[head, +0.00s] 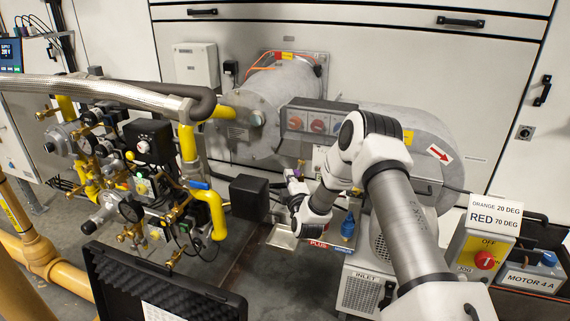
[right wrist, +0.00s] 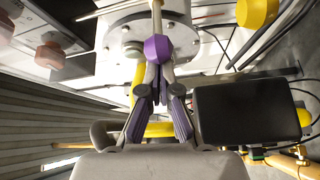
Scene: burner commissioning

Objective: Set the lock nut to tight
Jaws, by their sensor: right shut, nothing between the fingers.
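In the right wrist view, a purple hexagonal nut (right wrist: 157,48), which looks like the lock nut, sits on a thin pale rod just past my fingertips. My right gripper (right wrist: 158,72) is shut and empty, its fingers close together right behind the nut. I cannot tell whether they touch it. In the head view, my right gripper (head: 291,176) is in front of the burner, below its round grey housing (head: 258,112). I cannot make out the nut there, nor how tight it is. My left gripper is not in view.
A black box (head: 249,198) stands just left of my right gripper; it also shows in the right wrist view (right wrist: 245,112). Yellow gas pipes and valves (head: 145,180) crowd the left. A panel with red knobs (head: 317,121) is above. An open black case (head: 150,285) lies in front.

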